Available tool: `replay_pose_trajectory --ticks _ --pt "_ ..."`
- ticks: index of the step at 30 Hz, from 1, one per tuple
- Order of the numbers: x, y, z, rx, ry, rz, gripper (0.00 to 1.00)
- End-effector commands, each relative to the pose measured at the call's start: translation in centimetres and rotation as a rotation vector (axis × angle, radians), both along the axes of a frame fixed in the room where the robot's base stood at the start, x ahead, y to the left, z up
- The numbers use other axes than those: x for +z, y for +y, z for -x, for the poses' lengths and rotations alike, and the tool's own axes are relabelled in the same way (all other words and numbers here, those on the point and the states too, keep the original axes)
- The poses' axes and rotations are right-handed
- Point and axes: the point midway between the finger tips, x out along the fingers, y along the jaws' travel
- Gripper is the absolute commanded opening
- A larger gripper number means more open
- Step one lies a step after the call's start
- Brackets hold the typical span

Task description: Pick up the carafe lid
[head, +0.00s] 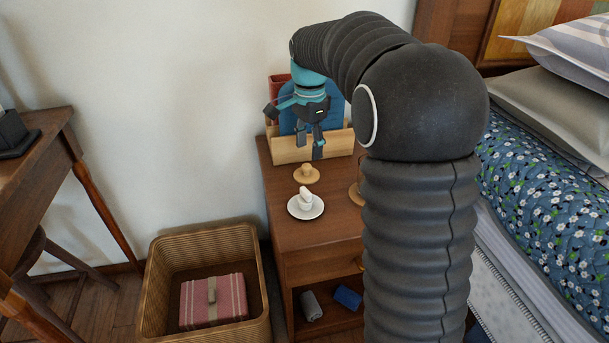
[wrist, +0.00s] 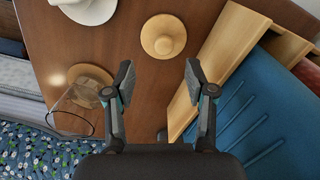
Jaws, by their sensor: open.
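The carafe lid (head: 306,174) is a round, pale wooden disc with a knob on top. It lies on the brown nightstand (head: 290,233), in front of the wooden organizer; in the wrist view the lid (wrist: 163,36) is at the upper middle, beyond my fingertips. My gripper (head: 297,130) is open and empty, above the back of the nightstand; in the wrist view its fingers (wrist: 159,82) are spread apart, not touching the lid.
The wooden organizer (head: 330,150) with a blue item (wrist: 250,112) stands close by my gripper at the back. A bed is at right; a wicker basket (head: 160,262) is on the floor.

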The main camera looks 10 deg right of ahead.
Motion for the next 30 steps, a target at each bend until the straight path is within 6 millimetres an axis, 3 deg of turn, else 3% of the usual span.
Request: replay_pose_trajectory --ticks 8,18,28,30 --pt "-2.0 0.2 -0.1 0.002 -0.001 0.0 0.55" --pt "-6.3 0.5 -0.4 0.002 0.001 0.0 0.55" --pt "-6.8 0.5 -0.4 0.003 -0.002 0.0 0.55" --pt "-6.8 0.5 -0.4 0.003 -0.002 0.0 0.38"
